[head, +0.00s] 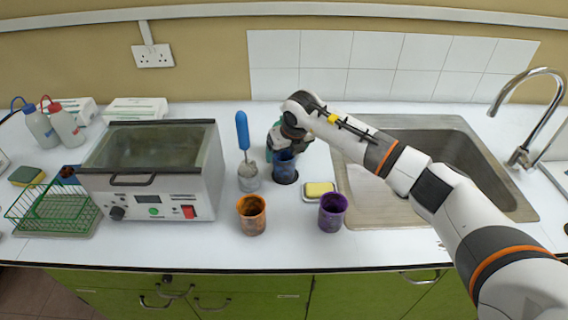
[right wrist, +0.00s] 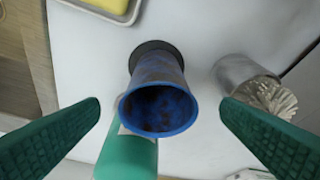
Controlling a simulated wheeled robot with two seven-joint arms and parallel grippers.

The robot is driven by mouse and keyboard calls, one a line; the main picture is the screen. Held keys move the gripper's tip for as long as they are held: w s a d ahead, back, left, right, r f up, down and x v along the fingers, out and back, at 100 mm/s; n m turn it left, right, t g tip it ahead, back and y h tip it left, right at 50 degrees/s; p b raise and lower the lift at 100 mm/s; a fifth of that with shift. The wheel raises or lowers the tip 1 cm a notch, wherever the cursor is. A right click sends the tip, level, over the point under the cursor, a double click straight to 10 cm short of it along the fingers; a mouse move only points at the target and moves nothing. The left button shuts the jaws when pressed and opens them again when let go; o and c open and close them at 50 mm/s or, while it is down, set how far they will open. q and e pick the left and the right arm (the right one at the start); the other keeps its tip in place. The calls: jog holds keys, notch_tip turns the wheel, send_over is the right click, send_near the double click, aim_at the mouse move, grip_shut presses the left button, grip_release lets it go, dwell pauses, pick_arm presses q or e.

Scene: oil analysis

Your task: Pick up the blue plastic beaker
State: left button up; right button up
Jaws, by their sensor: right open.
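The blue plastic beaker (head: 285,166) stands upright on a dark round base (head: 287,178) on the white counter, left of the sink. Its upper part is partly hidden by my right gripper in the head view. In the right wrist view the blue beaker (right wrist: 159,98) shows its open rim and stained inside. My right gripper (right wrist: 160,106) is open, with one green finger on each side of the beaker and a visible gap to both. In the head view my right gripper (head: 280,148) is at the beaker, reaching from behind it. My left gripper is not in view.
A metal cup with a blue-handled brush (head: 249,178) stands just left of the beaker. An orange beaker (head: 252,214), a purple beaker (head: 332,212) and a sponge dish (head: 319,191) are in front. The bath unit (head: 160,175) is left; the sink (head: 440,150) is right.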

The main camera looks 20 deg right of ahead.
aim_at(285, 155)
jog(key=shift+w+f+p, duration=0.5)
jog(key=shift+f, duration=0.15)
jog(key=shift+x, duration=1.1)
jog(key=shift+w+f, duration=0.25)
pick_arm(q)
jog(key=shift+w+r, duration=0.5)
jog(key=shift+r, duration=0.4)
pick_arm(e)
jog(key=c, duration=1)
jog(key=shift+c, duration=0.3)
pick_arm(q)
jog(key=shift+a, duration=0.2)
pick_arm(e)
jog(key=shift+d, duration=0.1)
